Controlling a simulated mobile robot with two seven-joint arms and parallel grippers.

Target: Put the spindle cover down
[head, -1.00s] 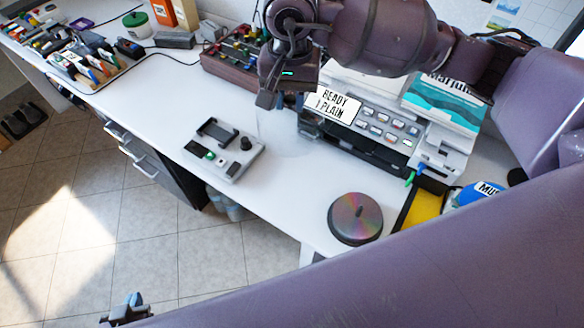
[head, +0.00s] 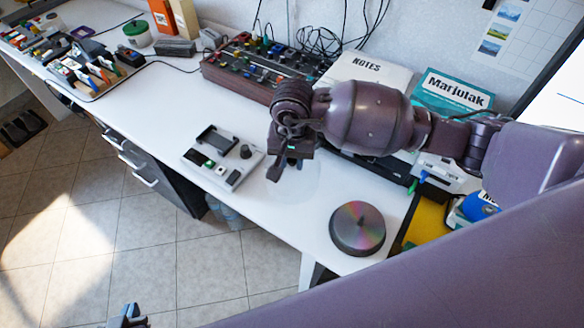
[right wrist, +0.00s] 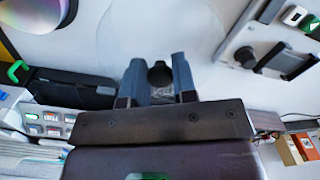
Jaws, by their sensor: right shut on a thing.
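The clear spindle cover (head: 306,188) shows faintly below my right gripper (head: 288,172) in the head view, over the white table. In the right wrist view its round transparent outline (right wrist: 205,45) spreads beyond the fingers. My right gripper (right wrist: 159,82) is shut on the cover's dark knob (right wrist: 160,73). Whether the cover's rim touches the table I cannot tell. The disc spindle (head: 357,228) stands uncovered to the right, near the table's front edge. My left gripper (head: 128,316) is low at the bottom left, away from the table; its jaws are too small to judge.
A grey device with a black knob (head: 222,160) is left of the cover. A device with a green tab (head: 438,176), a yellow tray (head: 428,218) and books (head: 452,92) are to the right. A control box (head: 250,65) is behind. White table is clear in front.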

